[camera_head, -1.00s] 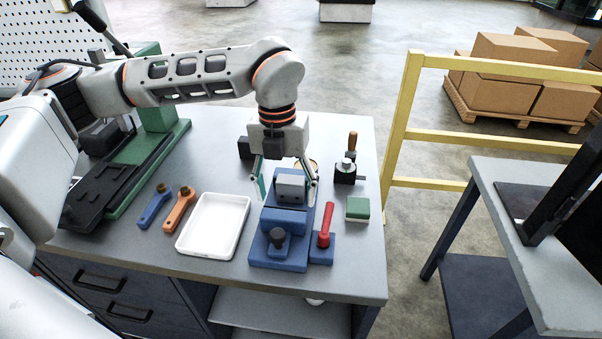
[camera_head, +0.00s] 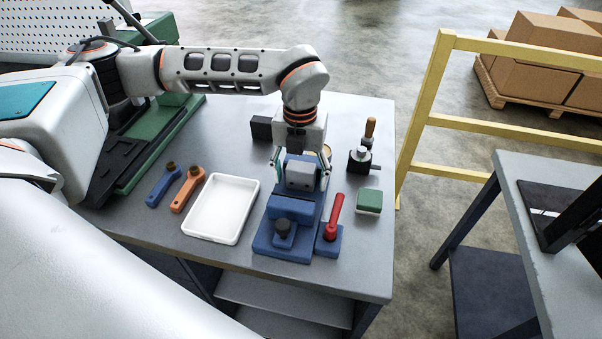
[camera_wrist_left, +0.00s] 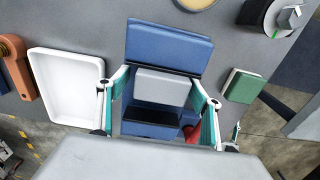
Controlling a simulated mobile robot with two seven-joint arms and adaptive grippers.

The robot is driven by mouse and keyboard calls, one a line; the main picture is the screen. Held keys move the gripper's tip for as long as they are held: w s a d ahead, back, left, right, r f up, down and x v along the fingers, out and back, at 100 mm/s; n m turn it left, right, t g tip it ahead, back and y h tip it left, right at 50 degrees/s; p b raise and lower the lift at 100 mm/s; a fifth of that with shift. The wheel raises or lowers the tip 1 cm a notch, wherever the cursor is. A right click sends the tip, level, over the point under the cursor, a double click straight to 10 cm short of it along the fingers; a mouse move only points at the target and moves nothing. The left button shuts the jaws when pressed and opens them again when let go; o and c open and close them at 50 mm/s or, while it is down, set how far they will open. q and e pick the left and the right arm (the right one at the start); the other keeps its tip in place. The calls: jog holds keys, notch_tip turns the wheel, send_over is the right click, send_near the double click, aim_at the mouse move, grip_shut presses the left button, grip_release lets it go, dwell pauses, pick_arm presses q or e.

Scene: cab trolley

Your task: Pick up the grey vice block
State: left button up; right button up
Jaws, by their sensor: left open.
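The grey vice block (camera_head: 300,175) sits between the jaws of the blue vice (camera_head: 292,208) on the workbench. In the left wrist view the block (camera_wrist_left: 162,88) lies across the blue vice (camera_wrist_left: 168,46), with dark strips at its edges. My left gripper (camera_head: 300,168) reaches down over the vice from above. It is open, with one finger on each side of the block. In the left wrist view its fingers (camera_wrist_left: 160,110) stand apart at the block's left and right ends; I cannot tell whether they touch it. My right gripper is not in view.
A white tray (camera_head: 252,190) lies left of the vice. A red-handled tool (camera_head: 334,218) stands close at its right, and a green block (camera_head: 368,201) lies further right. Blue (camera_head: 163,187) and orange (camera_head: 187,190) wrenches lie left of the tray. A yellow rail (camera_head: 470,122) stands right of the bench.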

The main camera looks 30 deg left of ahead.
pick_arm(q)
jog(key=shift+f, duration=0.2)
jog(key=c, duration=1.5)
jog(key=shift+w, duration=0.1)
jog(key=shift+c, duration=0.2)
jog(key=shift+r, duration=0.15)
